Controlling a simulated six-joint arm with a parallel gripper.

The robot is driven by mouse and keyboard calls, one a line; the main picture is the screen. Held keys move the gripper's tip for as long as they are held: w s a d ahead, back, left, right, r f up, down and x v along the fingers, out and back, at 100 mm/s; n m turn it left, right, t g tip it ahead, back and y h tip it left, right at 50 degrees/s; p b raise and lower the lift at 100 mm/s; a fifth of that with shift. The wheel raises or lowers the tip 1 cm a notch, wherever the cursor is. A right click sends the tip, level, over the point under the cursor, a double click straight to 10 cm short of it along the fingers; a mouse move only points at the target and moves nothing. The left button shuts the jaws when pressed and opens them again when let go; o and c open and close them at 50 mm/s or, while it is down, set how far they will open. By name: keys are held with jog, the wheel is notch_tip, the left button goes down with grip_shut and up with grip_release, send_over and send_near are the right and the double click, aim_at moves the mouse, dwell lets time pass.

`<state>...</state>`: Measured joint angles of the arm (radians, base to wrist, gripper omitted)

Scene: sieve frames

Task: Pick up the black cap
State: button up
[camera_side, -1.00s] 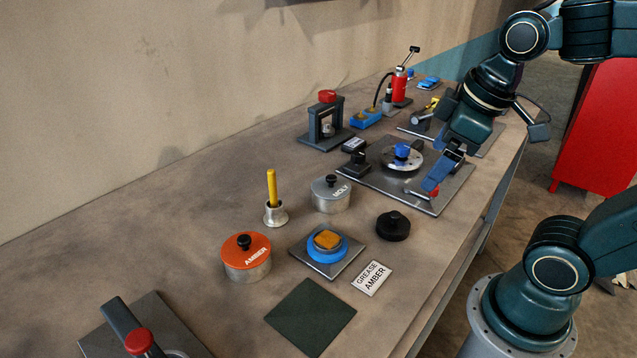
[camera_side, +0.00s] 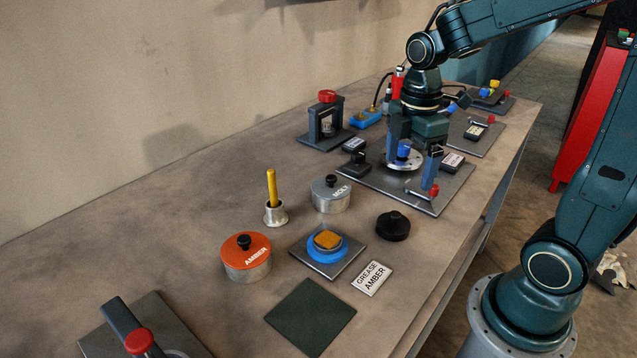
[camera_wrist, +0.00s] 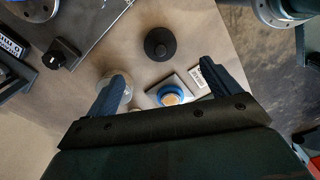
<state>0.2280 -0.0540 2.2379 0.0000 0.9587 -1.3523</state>
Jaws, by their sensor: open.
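The black cap (camera_side: 393,226) sits on the bench right of the MOLY pot. It is a low round disc with a small knob on top. In the wrist view the black cap (camera_wrist: 160,44) lies beyond my fingertips, between their lines, with nothing touching it. My gripper (camera_side: 410,172) is open and empty, pointing down over the grey plate with the blue-knobbed disc, behind the cap in the side view. Its two blue fingers (camera_wrist: 166,72) are spread wide in the wrist view.
The MOLY pot (camera_side: 331,196) stands left of the cap. A blue ring with an orange pad (camera_side: 326,243) is on a small plate in front, near a GREASE AMBER card (camera_side: 372,278). An orange-lidded AMBER pot (camera_side: 246,258) is farther left. Bare bench surrounds the cap.

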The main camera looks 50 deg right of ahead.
aim_at(398, 213)
jog(key=shift+f, duration=4.3)
jog(key=shift+f, duration=0.1)
jog(key=shift+w+a+f, duration=0.1)
jog(key=shift+w+f, duration=0.05)
jog(key=shift+f, duration=2.35)
jog(key=c, duration=1)
jog(key=shift+c, duration=0.2)
jog(key=shift+r, duration=0.2)
